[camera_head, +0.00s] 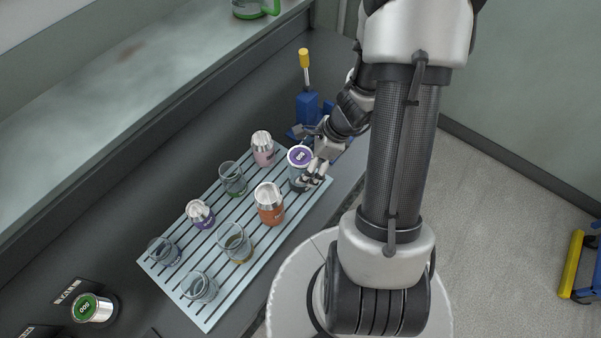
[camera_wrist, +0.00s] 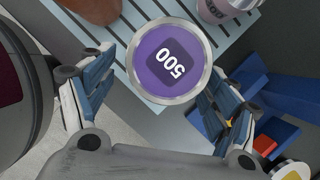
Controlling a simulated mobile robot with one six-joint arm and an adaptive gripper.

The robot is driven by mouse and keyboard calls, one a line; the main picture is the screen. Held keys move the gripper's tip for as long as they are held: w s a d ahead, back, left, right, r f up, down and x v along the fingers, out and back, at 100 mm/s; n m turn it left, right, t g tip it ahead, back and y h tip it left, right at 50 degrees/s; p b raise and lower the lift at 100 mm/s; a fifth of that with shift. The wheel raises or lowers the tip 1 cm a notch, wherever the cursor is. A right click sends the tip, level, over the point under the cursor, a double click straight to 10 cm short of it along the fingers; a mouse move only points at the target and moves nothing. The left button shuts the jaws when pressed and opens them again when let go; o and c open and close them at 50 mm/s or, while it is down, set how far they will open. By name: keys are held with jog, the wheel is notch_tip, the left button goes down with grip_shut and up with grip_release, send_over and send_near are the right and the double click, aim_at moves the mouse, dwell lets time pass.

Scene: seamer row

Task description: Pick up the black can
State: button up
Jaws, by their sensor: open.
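No can with a clearly black body shows in either view. My gripper (camera_head: 315,176) is at the far right end of a slatted rack (camera_head: 207,322), beside a pale can with a purple lid (camera_head: 300,157). In the wrist view this lid (camera_wrist: 168,62), marked 500, is between the two fingers of my open gripper (camera_wrist: 166,72). The fingers are on either side of the can; I cannot tell whether they touch it.
The rack also holds an orange can (camera_head: 269,204), a pink can (camera_head: 263,149), a purple can (camera_head: 200,214) and several glass-like cups (camera_head: 234,243). A blue tool stand with a yellow-handled tool (camera_head: 305,65) is behind my gripper.

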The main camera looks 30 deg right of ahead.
jog(key=b+x, duration=0.2)
jog(key=x, duration=0.3)
jog(key=shift+f+b, duration=0.1)
jog(key=shift+b, duration=0.3)
jog(key=shift+c, duration=0.3)
jog(key=c, duration=1.5)
jog(key=shift+c, duration=0.2)
